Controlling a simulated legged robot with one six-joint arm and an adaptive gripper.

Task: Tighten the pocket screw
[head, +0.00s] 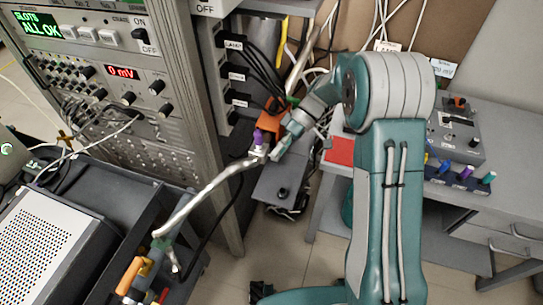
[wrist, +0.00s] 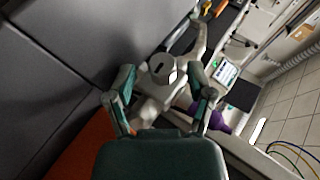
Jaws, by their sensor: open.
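In the wrist view a grey metal piece with a dark slot, which looks like the pocket screw (wrist: 162,67), sits between the fingers of my gripper (wrist: 160,84). The two teal fingers stand apart on either side of it; whether they touch it cannot be told. The purple part also shows right of my gripper in the wrist view (wrist: 216,120). The screw itself is too small to make out in the head view.
The instrument rack (head: 180,130) stands left of my gripper, with black cables and an orange part (head: 272,119) close by. A grey bench (head: 500,190) is on the right.

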